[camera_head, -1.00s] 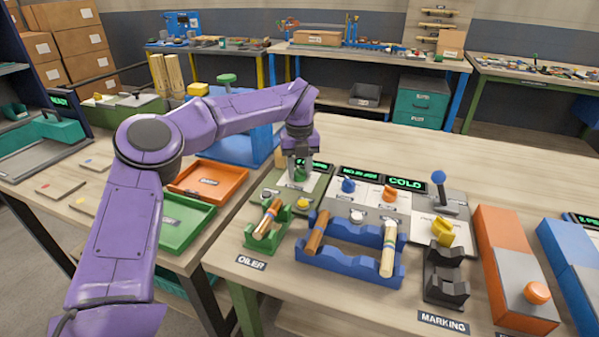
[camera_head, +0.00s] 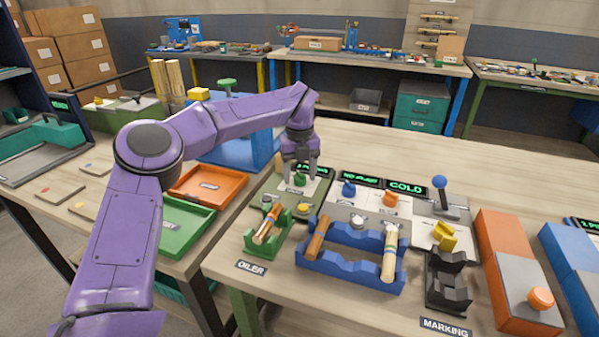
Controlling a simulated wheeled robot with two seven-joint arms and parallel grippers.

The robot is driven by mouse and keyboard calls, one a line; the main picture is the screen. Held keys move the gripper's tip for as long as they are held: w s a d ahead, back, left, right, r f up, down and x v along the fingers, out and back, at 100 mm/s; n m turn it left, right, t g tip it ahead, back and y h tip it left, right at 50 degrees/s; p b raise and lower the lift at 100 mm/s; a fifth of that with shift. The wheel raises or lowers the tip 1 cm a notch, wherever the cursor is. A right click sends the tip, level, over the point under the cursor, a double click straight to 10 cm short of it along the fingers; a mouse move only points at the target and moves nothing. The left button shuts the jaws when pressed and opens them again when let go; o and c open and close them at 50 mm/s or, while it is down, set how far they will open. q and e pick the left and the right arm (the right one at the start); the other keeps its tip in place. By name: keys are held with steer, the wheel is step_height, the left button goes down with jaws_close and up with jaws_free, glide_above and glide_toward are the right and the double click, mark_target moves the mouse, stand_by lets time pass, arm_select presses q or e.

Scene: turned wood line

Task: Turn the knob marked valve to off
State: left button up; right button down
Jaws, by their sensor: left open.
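A green knob (camera_head: 299,180) sits on the pale plate of the green oiler panel (camera_head: 268,187). Its label is too small to read, so I cannot confirm the word valve or which way the knob points. My left gripper (camera_head: 299,176) points down over it from behind, open, with one finger on each side of the knob. I cannot tell whether the fingers touch it. The gripper partly covers the green-lit display (camera_head: 318,171) behind the knob. My right gripper is not in view.
Right of it stand a blue knob (camera_head: 348,188), an orange knob (camera_head: 390,199), a blue-ball lever (camera_head: 440,189) and a yellow knob (camera_head: 444,236). In front are a green cradle (camera_head: 279,238) and a blue rack (camera_head: 350,262) holding wooden pieces. An orange tray (camera_head: 236,190) lies left.

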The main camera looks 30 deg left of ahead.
mark_target(299, 173)
arm_select(q)
step_height(299, 173, up, 11)
steer(key=shift+f+p, duration=0.2)
steer(key=shift+p, duration=0.25)
stand_by(0.3)
